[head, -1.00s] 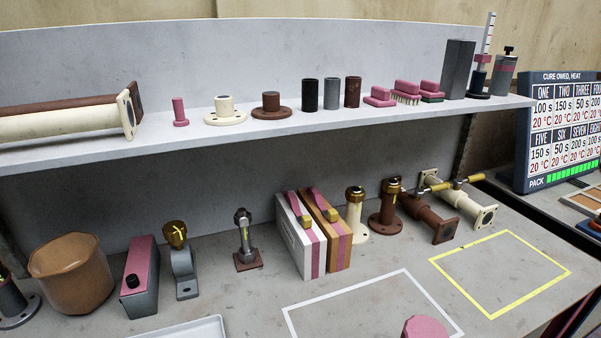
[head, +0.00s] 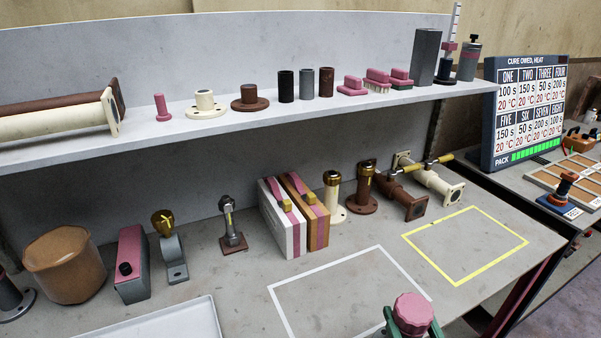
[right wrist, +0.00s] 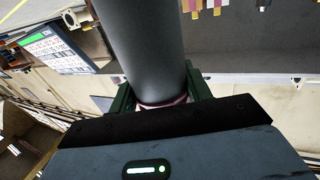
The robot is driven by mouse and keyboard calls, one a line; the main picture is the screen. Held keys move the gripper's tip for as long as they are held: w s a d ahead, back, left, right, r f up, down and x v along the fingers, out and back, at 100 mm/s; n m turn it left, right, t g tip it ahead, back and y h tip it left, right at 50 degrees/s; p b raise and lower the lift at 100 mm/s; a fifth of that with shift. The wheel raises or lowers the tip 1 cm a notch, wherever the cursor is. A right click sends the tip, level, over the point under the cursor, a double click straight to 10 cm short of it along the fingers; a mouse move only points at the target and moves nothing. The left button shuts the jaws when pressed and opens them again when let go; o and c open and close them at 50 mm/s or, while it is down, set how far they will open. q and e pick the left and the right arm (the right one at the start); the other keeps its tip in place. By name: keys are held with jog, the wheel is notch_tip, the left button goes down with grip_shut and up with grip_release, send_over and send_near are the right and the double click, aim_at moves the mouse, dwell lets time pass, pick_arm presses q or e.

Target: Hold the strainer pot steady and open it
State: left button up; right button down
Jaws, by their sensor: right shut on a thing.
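The strainer pot appears to be the grey cylinder (right wrist: 143,45) in the right wrist view, with a thin pink and white band at its near end. In the head view a pink scalloped lid (head: 413,308) shows at the bottom edge, on top of what my right gripper holds. My right gripper (head: 411,328) has green fingers on both sides just below the lid. In the right wrist view the gripper (right wrist: 160,100) is shut around the cylinder's near end. The lower body is cut off in the head view. My left gripper is not in view.
A white outline (head: 375,248) and a yellow outline (head: 474,208) mark bare bench. A white tray (head: 215,312) lies at the front left. Pipe fittings and pads stand along the back under a loaded shelf (head: 215,124). A timing board (head: 528,112) stands at right.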

jog(key=shift+r, duration=0.1)
jog(key=w+a+n+g+y, duration=0.2)
jog(key=w+a+n+y, duration=0.1)
jog(key=a, duration=0.5)
jog(key=w+a+r+n+g+y, duration=0.1)
jog(key=w+a+n+g+y, duration=0.1)
jog(key=a+n+y, duration=0.3)
jog(key=w+a+y, duration=0.1)
jog(key=a+y, duration=0.1)
jog(key=y, duration=0.1)
jog(key=shift+a+y, duration=0.3)
jog(key=shift+a, duration=0.1)
jog(key=shift+f, duration=0.1)
